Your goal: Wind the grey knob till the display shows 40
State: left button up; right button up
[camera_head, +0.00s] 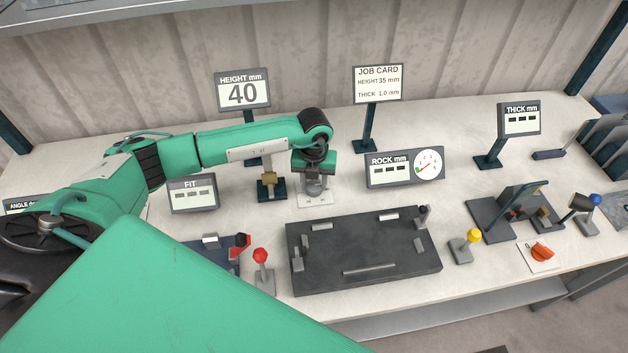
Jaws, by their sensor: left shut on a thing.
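The height display (242,92) stands on a post at the back of the bench and reads 40. My left gripper (313,186) points down at the grey knob (313,191), in front of and to the right of that display. It is shut on the knob, which sits on a small white plate (315,200). The gripper and wrist hide most of the knob. My right gripper is not in view.
A job card (378,83) reads height 35 mm, thick 1.0 mm. A dark bed plate (364,253) lies in front. A brass block on a dark stand (271,184) is just left of the knob. Red (261,256) and yellow (472,236) levers flank the plate. The rock display (405,168) stands right.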

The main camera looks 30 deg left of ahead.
aim_at(314, 183)
pick_arm(q)
jog(key=shift+r, duration=0.1)
jog(key=o, duration=1)
jog(key=shift+c, duration=0.2)
jog(key=shift+r, duration=0.1)
notch_tip(314, 183, up, 14)
jog(key=b, duration=0.4)
jog(key=shift+f, duration=0.2)
jog(key=shift+f, duration=0.1)
